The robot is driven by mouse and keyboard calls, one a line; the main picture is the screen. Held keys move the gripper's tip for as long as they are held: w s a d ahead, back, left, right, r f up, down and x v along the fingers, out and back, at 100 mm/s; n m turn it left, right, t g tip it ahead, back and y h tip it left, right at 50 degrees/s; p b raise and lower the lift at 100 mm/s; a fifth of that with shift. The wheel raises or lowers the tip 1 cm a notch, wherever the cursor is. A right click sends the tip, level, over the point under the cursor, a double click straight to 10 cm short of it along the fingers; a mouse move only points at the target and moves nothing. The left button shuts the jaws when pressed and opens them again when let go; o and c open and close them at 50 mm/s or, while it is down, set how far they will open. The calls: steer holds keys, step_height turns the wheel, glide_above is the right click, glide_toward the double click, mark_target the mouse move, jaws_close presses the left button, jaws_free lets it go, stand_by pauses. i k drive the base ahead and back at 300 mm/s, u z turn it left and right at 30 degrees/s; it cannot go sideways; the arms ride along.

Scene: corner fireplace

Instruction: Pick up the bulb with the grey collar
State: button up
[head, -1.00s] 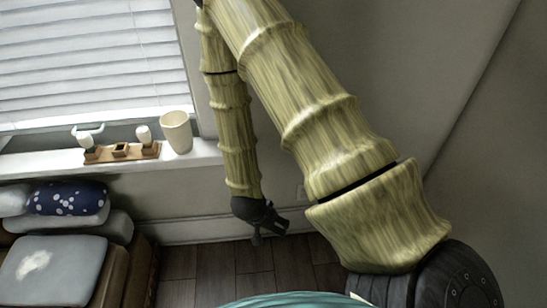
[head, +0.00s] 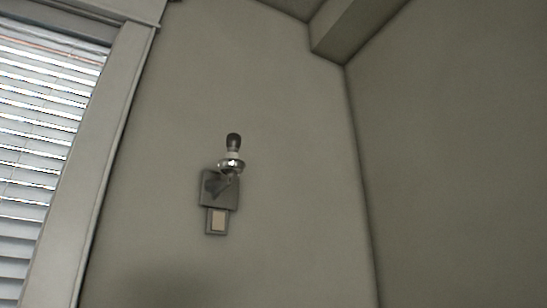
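A dark, smoky bulb (head: 233,141) stands upright in a wall lamp in the head view. A pale band shows at its base; I cannot tell whether this is a grey collar. The lamp's shiny metal cup (head: 231,166) sits on a short arm from a square grey wall plate (head: 207,198). My gripper is out of view, so its distance from the bulb does not show. The windowsill with two pale bulbs in a wooden holder, seen a second ago, is also out of view.
A small switch (head: 217,221) with a beige face is just below the wall plate. A window with white blinds (head: 40,150) and a pale frame (head: 100,160) is at the left. A wall corner runs down the right. The wall around the lamp is bare.

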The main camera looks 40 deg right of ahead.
mark_target(234, 142)
steer(key=z, duration=0.1)
steer(key=k, duration=0.15)
steer(key=z, duration=1)
